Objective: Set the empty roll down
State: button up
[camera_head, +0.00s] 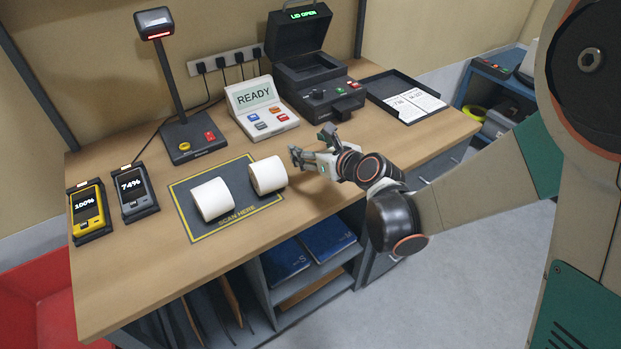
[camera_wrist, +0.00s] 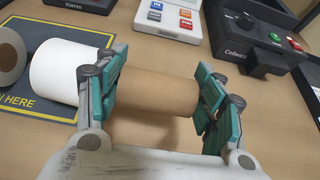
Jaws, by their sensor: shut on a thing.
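My gripper (camera_head: 306,158) is low over the desk, just right of the scan mat in the head view. In the wrist view its teal fingers are shut on a plain brown cardboard tube, the empty roll (camera_wrist: 155,92), one finger at each end. The tube lies sideways across the picture. I cannot tell whether it touches the desk. In the head view I cannot make the tube out at the gripper. Its left end is close to a white paper roll (camera_wrist: 66,72), partly behind the left finger.
Two white rolls, the nearer-to-gripper one (camera_head: 268,175) and another (camera_head: 212,199), lie on the dark scan mat (camera_head: 238,215). The READY terminal (camera_head: 262,108) and a lid-open printer (camera_head: 308,65) stand behind. A black tray (camera_head: 405,97) lies at right. Bare desk lies around the gripper.

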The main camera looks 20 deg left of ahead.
aim_at(311, 179)
notch_tip(311, 179, down, 7)
jog(key=b, duration=0.4)
jog(key=shift+r, duration=0.1)
jog(key=o, duration=0.8)
jog(key=shift+s+d+r, duration=0.1)
jog(key=shift+d, duration=0.05)
jog(key=p+v, duration=0.4)
jog(key=v, duration=0.7)
jog(key=shift+s+d+r, duration=0.15)
jog(key=shift+s, duration=0.05)
